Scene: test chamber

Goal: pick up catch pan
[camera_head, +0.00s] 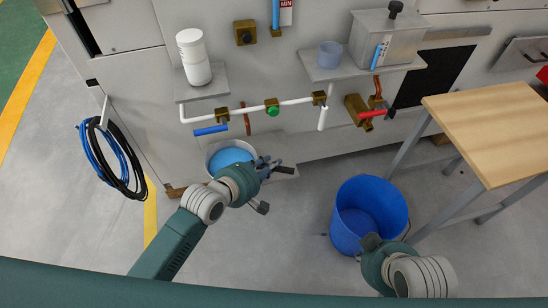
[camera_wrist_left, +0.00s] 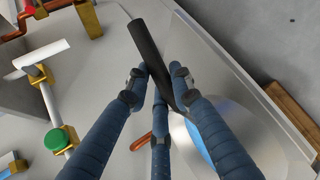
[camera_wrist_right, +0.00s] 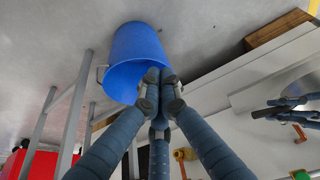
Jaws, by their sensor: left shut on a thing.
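The catch pan (camera_head: 230,155) is a round silver pan with blue inside, below the pipes at the wall unit. Its black handle (camera_head: 284,169) points right. In the left wrist view the handle (camera_wrist_left: 150,52) lies between the fingers of my left gripper (camera_wrist_left: 157,82), which is shut on it. The pan's rim and a strip of blue (camera_wrist_left: 190,130) show behind those fingers. In the head view my left gripper (camera_head: 272,168) partly covers the pan. My right gripper (camera_head: 371,241) is beside the blue bucket; its fingertips (camera_wrist_right: 161,88) are together with nothing between them.
A blue bucket (camera_head: 371,202) stands on the floor in front of my right gripper. A wooden-topped table (camera_head: 495,125) is at the right. White piping (camera_head: 250,108) with brass fittings and a green knob runs above the pan. Coiled hoses (camera_head: 112,155) hang at the left.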

